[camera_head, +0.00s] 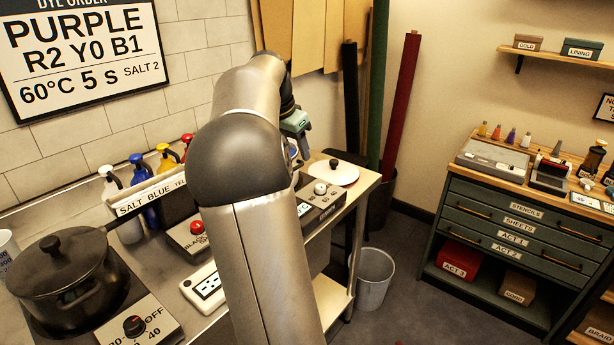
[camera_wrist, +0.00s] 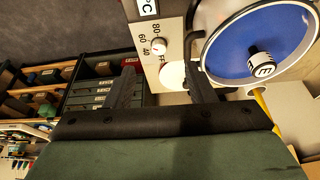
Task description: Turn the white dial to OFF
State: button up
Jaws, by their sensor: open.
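The white dial (camera_wrist: 160,47) sits on a pale control panel (camera_wrist: 150,68) in the wrist view, with 80, 60 and 40 printed beside it and a partly hidden "FF" by its lower edge. Its pointer direction is too small to tell. The dial also shows in the head view (camera_head: 320,188), on a panel just right of my arm. My gripper (camera_wrist: 165,88) is open and empty, its two dark fingers apart, with the dial above the gap between them in the picture. In the head view, my gripper (camera_head: 297,125) is partly hidden behind my arm.
A pale-rimmed round vessel with a blue inside (camera_wrist: 260,40) is close to the right finger. A white lid (camera_head: 336,173) lies near the panel. A black pot (camera_head: 65,270) stands on another heater with a black dial (camera_head: 134,325). A drawer cabinet (camera_head: 510,225) stands right.

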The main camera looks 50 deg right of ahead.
aim_at(320, 187)
jog(key=shift+m+h, duration=0.3)
jog(key=shift+m, duration=0.1)
jog(key=x, duration=0.5)
jog(key=d+x, duration=0.1)
jog(key=x, duration=0.5)
jog(key=d+r+x, duration=0.1)
jog(key=x, duration=0.5)
jog(key=shift+s+d, duration=0.2)
jog(key=c, duration=1)
